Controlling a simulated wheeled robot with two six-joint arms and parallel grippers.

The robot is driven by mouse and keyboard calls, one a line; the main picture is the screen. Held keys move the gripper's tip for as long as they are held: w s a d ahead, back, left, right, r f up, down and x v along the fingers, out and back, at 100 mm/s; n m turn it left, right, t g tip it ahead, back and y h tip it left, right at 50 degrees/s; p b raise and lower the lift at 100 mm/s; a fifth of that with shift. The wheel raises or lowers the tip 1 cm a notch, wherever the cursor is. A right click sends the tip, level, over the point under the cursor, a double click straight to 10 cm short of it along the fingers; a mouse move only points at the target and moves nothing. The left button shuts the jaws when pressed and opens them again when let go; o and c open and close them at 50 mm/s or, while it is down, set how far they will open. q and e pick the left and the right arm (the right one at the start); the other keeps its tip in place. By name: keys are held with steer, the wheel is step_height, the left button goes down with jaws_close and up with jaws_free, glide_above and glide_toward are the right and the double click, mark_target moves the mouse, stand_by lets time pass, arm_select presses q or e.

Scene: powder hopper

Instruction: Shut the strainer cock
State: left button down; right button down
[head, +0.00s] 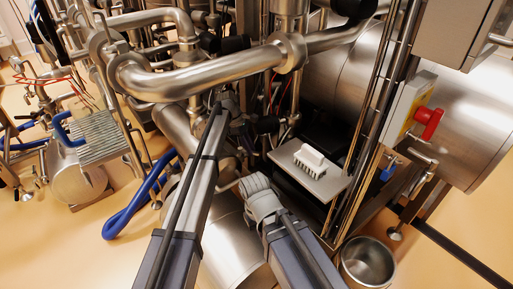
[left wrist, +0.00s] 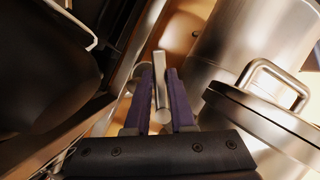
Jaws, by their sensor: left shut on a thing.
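In the left wrist view, my left gripper (left wrist: 165,94) has its two purple fingers on either side of a short steel lever, which I take to be the strainer cock's handle (left wrist: 161,76). The jaws are shut on it. A round steel part (left wrist: 142,76) sits just left of the fingers. In the head view my left arm reaches up to the pipework, and its wrist end (head: 228,104) is among dark fittings; the fingers and handle cannot be made out there. My right wrist (head: 262,197) is lower and to the right; its jaws are not clear.
A large bent steel pipe (head: 205,82) crosses just above my left wrist. A plate with a white block (head: 311,159) is to the right. A steel bucket (head: 368,262) stands at bottom right, below a red knob (head: 428,122). A lidded steel vessel (left wrist: 262,112) is close right of my left fingers.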

mark_target(242, 150)
arm_select(q)
steer(key=shift+s+a+m+g+y, duration=0.3)
steer(key=shift+m, duration=0.75)
steer(key=shift+s+a+m+g+y, duration=0.25)
steer(key=shift+s+m+g+y, duration=0.05)
steer(key=shift+m, duration=0.8)
steer(key=shift+s+a+m+g+y, duration=0.3)
steer(key=shift+m, duration=0.75)
steer(key=c, duration=0.8)
jaws_free()
steer(key=shift+o, duration=0.2)
steer(key=p+v, duration=0.7)
steer(key=shift+w+a+r, duration=0.1)
steer(key=shift+w+r, duration=0.05)
steer(key=shift+r, duration=0.25)
